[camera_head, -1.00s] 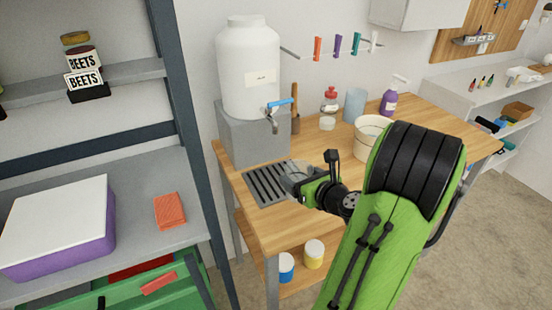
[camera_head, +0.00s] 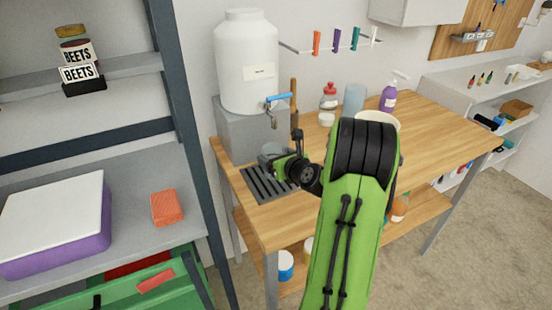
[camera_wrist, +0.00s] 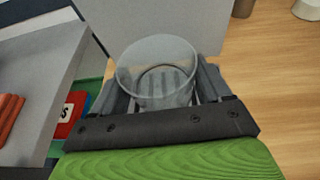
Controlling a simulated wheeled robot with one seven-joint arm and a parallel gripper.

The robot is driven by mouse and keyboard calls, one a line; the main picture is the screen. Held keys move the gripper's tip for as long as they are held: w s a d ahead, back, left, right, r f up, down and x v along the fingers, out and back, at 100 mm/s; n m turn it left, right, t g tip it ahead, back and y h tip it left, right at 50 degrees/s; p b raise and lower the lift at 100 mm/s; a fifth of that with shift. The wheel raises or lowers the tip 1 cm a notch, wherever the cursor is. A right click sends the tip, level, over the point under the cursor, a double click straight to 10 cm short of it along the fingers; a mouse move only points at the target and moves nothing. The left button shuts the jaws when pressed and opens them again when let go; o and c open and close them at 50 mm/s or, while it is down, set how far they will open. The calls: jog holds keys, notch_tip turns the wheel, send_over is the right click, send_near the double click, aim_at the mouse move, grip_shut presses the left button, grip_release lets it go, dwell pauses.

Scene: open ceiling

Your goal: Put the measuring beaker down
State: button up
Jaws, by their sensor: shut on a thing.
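The measuring beaker (camera_wrist: 157,76) is a clear, round vessel seen from above in the wrist view, between my gripper's two grey fingers. In the head view the beaker (camera_head: 270,152) is mostly hidden behind my wrist. My gripper (camera_head: 275,160) is shut on the beaker. It is over the far part of the dark slotted drip grate (camera_head: 262,190), in front of the grey block. I cannot tell whether the beaker touches the grate.
A white tank (camera_head: 247,65) with a blue-handled tap (camera_head: 278,99) stands on a grey block (camera_head: 237,130) close behind the beaker. A cream tub (camera_head: 378,117) and several bottles stand at the back. The wooden table's right half (camera_head: 440,130) is clear. A grey shelf post (camera_head: 185,130) rises at left.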

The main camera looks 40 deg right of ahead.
jog(key=o, duration=1)
jog(key=shift+r, duration=0.1)
jog(key=p+v, duration=0.1)
jog(key=v, duration=1.1)
